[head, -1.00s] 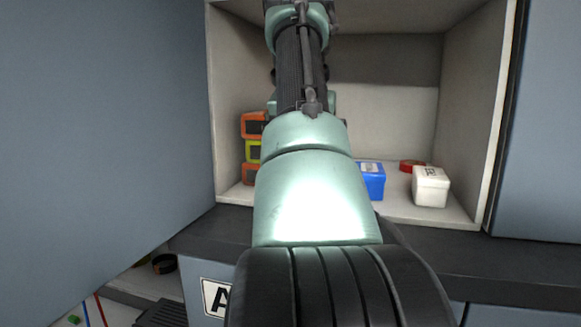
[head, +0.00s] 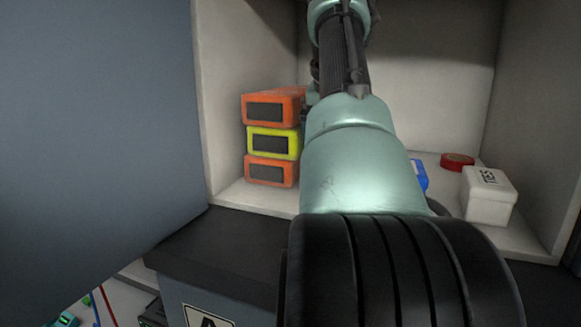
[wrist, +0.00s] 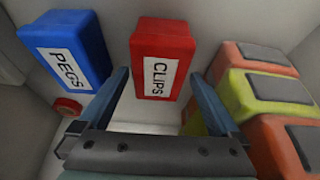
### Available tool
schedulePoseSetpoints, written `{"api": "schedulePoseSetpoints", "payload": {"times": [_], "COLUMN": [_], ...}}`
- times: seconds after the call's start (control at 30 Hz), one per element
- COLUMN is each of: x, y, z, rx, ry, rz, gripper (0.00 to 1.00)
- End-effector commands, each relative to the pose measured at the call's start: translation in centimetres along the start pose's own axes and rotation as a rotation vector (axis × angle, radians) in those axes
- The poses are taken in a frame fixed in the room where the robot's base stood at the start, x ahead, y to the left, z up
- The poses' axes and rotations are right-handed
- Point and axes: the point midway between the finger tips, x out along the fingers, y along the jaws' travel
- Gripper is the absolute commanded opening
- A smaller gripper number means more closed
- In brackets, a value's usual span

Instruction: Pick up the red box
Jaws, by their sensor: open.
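The red box (wrist: 163,60) shows in the wrist view, with a white label reading CLIPS. It stands ahead of my gripper (wrist: 160,76), whose two fingers are apart, one toward each lower side of the box. Nothing is held between the fingers. I cannot tell whether either finger touches the box.
A blue box (wrist: 66,50) labelled PEGS stands left of the red box in the wrist view. Stacked orange (head: 273,108) and yellow-green (head: 272,142) cases stand on the other side. A white box (head: 488,197) and red roll (head: 457,161) sit on the shelf (head: 262,198).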

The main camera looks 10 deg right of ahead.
Motion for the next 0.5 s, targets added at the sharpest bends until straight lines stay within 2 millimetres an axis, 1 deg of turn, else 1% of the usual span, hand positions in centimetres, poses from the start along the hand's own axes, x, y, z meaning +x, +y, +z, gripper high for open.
{"api": "schedulePoseSetpoints", "payload": {"times": [0.03,0.1,0.3,0.37,0.5], "x": [0.70,1.11,1.18,1.19,1.20], "y": [-0.13,-0.18,-0.20,-0.20,-0.19], "z": [-0.04,-0.11,-0.14,-0.14,-0.13], "rx": [0.000,0.001,0.001,0.001,0.001], "ry": [0.000,0.001,0.002,0.002,0.002], "rz": [-0.001,-0.001,-0.001,-0.001,-0.001], "gripper": [1.00,1.00,1.00,0.91,0.66]}}
